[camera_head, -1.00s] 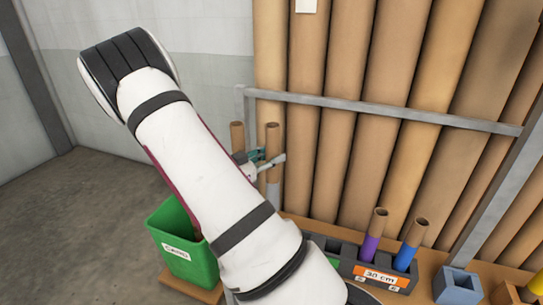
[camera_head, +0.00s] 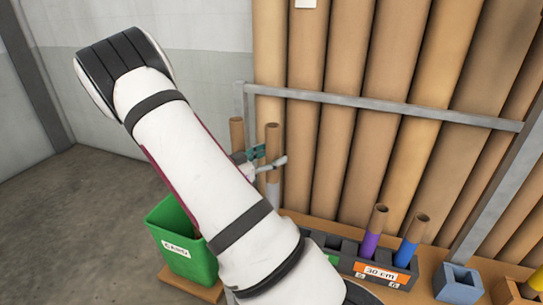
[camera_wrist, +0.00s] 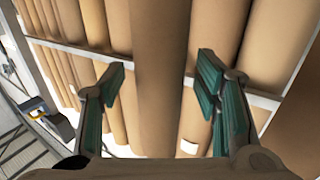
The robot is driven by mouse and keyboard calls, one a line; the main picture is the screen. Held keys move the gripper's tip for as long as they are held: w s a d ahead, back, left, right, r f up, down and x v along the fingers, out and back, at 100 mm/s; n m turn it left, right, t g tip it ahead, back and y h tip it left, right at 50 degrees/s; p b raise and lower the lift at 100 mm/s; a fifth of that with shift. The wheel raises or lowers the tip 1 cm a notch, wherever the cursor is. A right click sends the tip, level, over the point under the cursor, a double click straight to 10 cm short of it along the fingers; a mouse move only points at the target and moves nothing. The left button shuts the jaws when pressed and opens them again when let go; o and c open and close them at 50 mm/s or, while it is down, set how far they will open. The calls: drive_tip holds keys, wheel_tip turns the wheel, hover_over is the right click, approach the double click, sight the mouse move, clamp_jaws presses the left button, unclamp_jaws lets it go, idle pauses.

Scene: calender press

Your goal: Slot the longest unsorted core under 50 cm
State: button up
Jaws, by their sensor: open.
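My gripper (camera_head: 264,164) is open beside two brown cores at the left end of the rack, the left core (camera_head: 237,134) and the right core (camera_head: 273,142). In the wrist view a brown tube (camera_wrist: 160,70) passes between the open fingers, with a gap on each side. It covers part of the rack rail; I cannot tell how deep between the fingers it is. A dark slotted holder labelled 30 cm (camera_head: 345,262) holds a purple-banded core (camera_head: 373,240) and a blue-banded core (camera_head: 408,250).
Several tall brown tubes (camera_head: 340,150) stand behind a grey rail (camera_head: 400,108). A green bin (camera_head: 170,240) with a white label stands at lower left. The floor at left is clear.

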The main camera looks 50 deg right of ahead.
drive_tip(key=w+a, duration=0.2)
drive_tip(key=a, duration=0.9)
drive_tip(key=shift+a, duration=0.25)
drive_tip(key=shift+w, duration=0.15)
